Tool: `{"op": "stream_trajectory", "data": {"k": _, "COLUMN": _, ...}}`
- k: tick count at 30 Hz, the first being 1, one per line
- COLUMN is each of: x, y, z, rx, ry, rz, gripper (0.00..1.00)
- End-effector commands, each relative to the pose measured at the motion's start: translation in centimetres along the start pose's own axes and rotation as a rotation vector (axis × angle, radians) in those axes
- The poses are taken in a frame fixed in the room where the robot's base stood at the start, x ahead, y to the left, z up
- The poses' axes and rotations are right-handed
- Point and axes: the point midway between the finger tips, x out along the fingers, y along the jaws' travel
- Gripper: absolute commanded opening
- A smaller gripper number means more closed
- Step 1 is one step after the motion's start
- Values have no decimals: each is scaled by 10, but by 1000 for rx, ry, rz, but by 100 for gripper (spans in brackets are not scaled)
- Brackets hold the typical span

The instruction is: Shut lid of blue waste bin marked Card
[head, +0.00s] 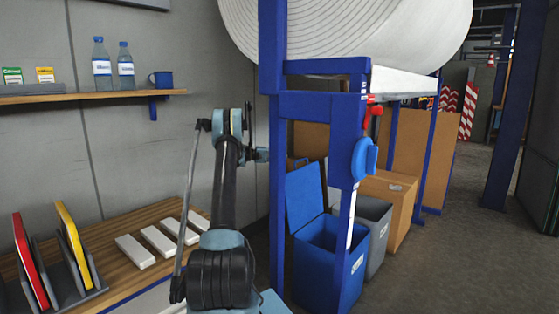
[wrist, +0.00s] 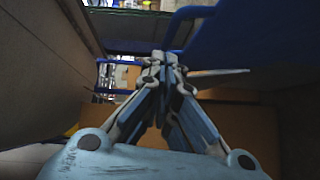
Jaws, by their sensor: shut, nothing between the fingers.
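The blue waste bin (head: 328,262) stands on the floor right of my arm, partly behind a blue post. Its lid (head: 304,196) is open, tilted up and back at the bin's left rear. A white label shows on the bin's front right, too small to read. In the wrist view my gripper (wrist: 164,60) has its fingertips together and holds nothing. In the head view my arm rises left of the bin and the fingers cannot be made out. A dark blue surface (wrist: 245,40) fills the wrist view's upper right; I cannot tell whether it is the lid.
A grey bin (head: 375,235) and a brown box (head: 392,200) stand right of the blue bin. The blue frame (head: 277,170) carries a large white roll (head: 350,25). The floor at right is clear.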

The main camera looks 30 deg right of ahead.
Motion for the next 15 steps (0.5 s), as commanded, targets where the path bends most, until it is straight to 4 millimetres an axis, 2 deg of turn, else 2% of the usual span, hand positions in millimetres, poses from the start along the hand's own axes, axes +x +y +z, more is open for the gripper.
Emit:
{"op": "stream_trajectory", "data": {"k": 3, "x": 23, "y": 0, "z": 0, "rx": 0, "ry": -2, "rz": 0, "gripper": 0}}
{"op": "stream_trajectory", "data": {"k": 11, "x": 67, "y": 0, "z": 0, "rx": 0, "ry": -1, "rz": 0, "gripper": 0}}
{"op": "stream_trajectory", "data": {"k": 15, "x": 79, "y": 0, "z": 16, "rx": 0, "ry": -1, "rz": -1, "gripper": 0}}
